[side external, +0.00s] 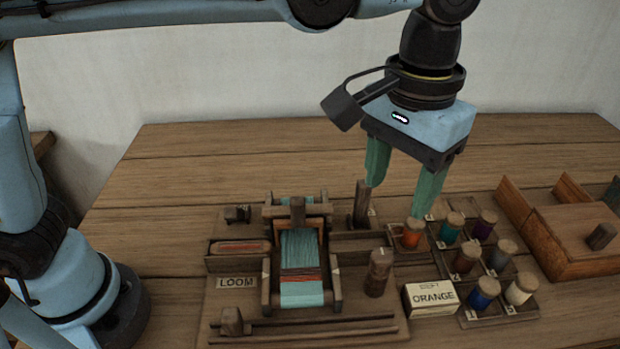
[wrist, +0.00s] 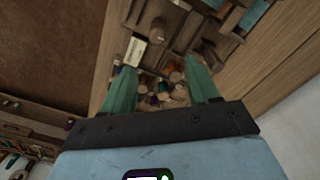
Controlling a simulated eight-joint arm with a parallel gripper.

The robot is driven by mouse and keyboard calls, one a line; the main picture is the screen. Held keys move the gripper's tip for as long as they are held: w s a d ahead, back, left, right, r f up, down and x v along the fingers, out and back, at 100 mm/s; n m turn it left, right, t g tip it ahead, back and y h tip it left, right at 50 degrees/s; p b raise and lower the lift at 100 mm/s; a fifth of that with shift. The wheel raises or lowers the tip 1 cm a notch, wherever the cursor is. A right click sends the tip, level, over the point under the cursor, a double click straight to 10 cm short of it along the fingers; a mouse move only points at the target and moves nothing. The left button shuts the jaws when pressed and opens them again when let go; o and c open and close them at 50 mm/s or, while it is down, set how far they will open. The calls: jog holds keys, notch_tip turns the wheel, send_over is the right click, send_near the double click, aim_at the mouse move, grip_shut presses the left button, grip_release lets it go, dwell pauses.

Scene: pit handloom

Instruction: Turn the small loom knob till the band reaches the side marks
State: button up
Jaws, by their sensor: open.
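The small loom (side external: 298,252) stands on a wooden board marked LOOM, with turquoise threads and an orange-and-dark band (side external: 300,276) across their lower part. Small pale marks sit on its side rails, left (side external: 265,277) and right (side external: 335,271), about level with the band. A round-topped wooden peg (side external: 378,272) stands right of the loom, and a small wooden block-like piece (side external: 231,321) sits at front left; I cannot tell which is the knob. My gripper (side external: 394,198) is open and empty, above and behind the spools, right of the loom. Its green fingers show in the wrist view (wrist: 163,90).
An orange spool (side external: 412,234) stands in its own holder below my fingertips. Several coloured spools fill a rack (side external: 532,307) to the right. A card reading ORANGE (side external: 430,299) stands before them. A wooden box (side external: 575,235) lies far right. The table's back is clear.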

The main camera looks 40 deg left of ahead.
aim_at(386, 255)
jog(key=f, duration=1.2)
jog(key=shift+d, duration=0.2)
jog(key=c, duration=1)
jog(key=shift+c, duration=0.2)
jog(key=shift+m, duration=0.3)
jog(key=m, duration=0.3)
jog(key=shift+m, duration=0.3)
jog(key=shift+d+m, duration=0.1)
jog(key=shift+m, duration=1.8)
